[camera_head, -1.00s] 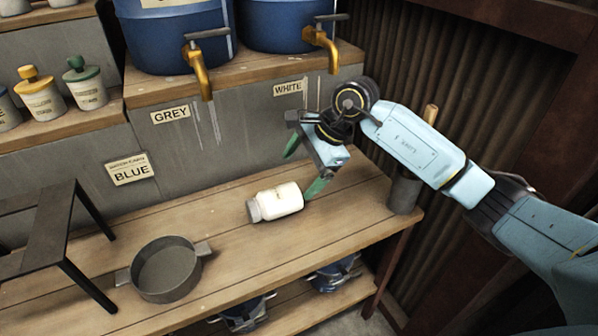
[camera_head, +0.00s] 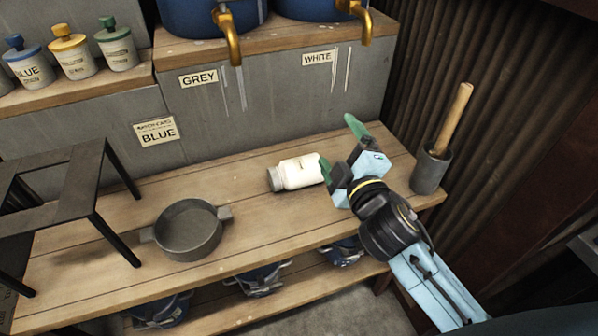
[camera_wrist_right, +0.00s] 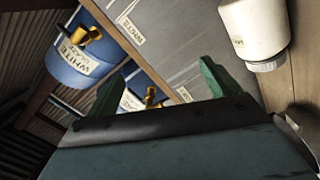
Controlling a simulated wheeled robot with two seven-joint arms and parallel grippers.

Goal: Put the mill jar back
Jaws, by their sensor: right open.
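A white jar with a grey lid, which I take for the mill jar (camera_head: 299,173), lies on its side on the wooden bench, its lid to the left. It also shows in the right wrist view (camera_wrist_right: 257,30), at the upper right. My right gripper (camera_head: 338,145) is open and empty. One green fingertip is close to the jar's right end, and the other is beyond and to the right; I cannot tell whether the near one touches. Both green fingers show apart in the right wrist view (camera_wrist_right: 160,88). My left gripper is not in view.
A grey round pan (camera_head: 188,230) and a dark metal stand (camera_head: 60,190) are left on the bench (camera_head: 250,235). A grey pot with a wooden handle (camera_head: 431,170) stands at its right end. Blue tanks with brass taps (camera_head: 229,35) sit above. Small lidded jars (camera_head: 75,55) stand on the left shelf.

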